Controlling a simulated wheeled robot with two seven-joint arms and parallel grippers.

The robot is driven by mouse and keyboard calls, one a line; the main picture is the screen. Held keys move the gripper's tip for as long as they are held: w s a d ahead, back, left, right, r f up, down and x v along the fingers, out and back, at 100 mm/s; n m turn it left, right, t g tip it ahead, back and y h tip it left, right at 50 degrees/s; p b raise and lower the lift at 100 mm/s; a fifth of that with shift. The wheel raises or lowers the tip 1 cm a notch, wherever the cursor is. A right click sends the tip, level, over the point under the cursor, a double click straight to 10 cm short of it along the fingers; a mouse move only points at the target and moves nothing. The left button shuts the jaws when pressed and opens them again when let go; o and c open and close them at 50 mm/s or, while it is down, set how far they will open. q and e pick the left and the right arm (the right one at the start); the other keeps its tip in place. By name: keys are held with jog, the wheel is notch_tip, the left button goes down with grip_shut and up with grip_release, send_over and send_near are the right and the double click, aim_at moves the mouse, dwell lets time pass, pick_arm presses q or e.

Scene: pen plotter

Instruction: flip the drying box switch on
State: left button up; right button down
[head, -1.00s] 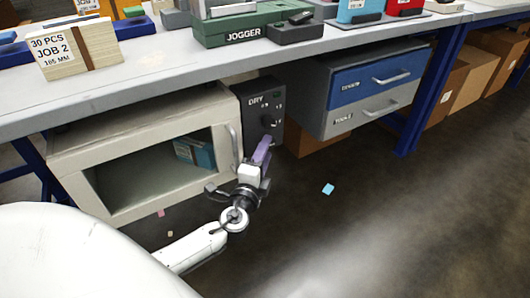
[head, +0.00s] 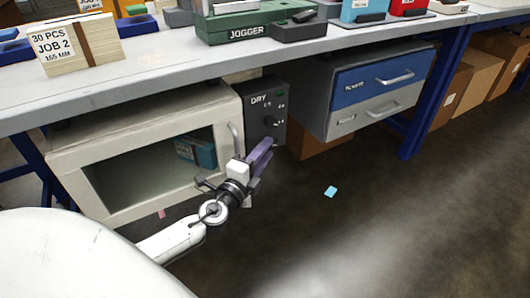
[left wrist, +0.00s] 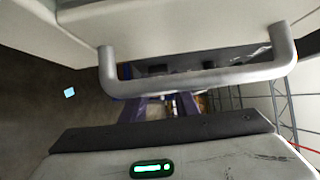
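The cream drying box (head: 140,122) sits under the bench, with a dark window in its front and a grey bar handle (head: 235,140). The handle is large in the left wrist view (left wrist: 200,82). To its right is the dark DRY panel (head: 258,96) with a black switch knob (head: 270,122). I cannot tell the knob's setting. My left gripper (head: 262,150), with purple fingers, is just below the knob and right of the handle. I see no clear contact with the knob. Its fingers overlap, so its opening is unclear. My right gripper is out of view.
A drawer unit (head: 345,118) with blue and grey fronts hangs right of the panel. The grey bench top (head: 160,75) overhangs the box. A blue card (head: 331,191) lies on the floor. The floor at front right is otherwise free.

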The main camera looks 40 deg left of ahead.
pick_arm(q)
jog(key=shift+o, duration=1.3)
jog(key=s+d, duration=0.1)
jog(key=s, duration=0.9)
jog(key=shift+s+d, duration=0.15)
jog(key=shift+d, duration=0.2)
